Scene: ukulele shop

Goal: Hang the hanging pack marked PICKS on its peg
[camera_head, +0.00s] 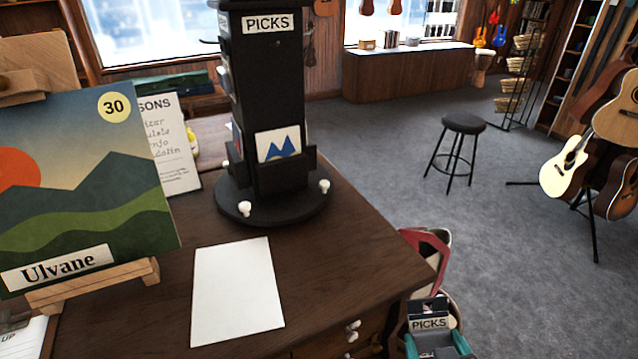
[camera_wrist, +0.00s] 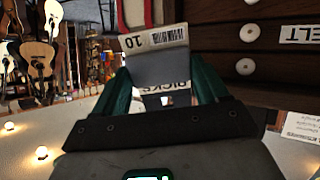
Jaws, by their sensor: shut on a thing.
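The hanging pack marked PICKS (camera_head: 429,323) is low in the head view, off the front right edge of the wooden counter. My gripper (camera_head: 434,340) is shut on it with teal fingers at its two sides. In the wrist view the pack (camera_wrist: 156,66) sits between the fingers (camera_wrist: 162,88), with its PICKS lettering upside down and a 10 and barcode label at its far end. The black stand (camera_head: 266,110) has a PICKS sign (camera_head: 268,23) at its top and stands on the counter. I cannot clearly make out the pack's peg on it.
The counter (camera_head: 150,320) also bears a blank white sheet (camera_head: 238,297) and a landscape picture (camera_head: 80,190) on an easel. Drawers with knobs (camera_wrist: 245,66) are close right of my gripper. A red-rimmed thing (camera_head: 432,238) is behind the pack.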

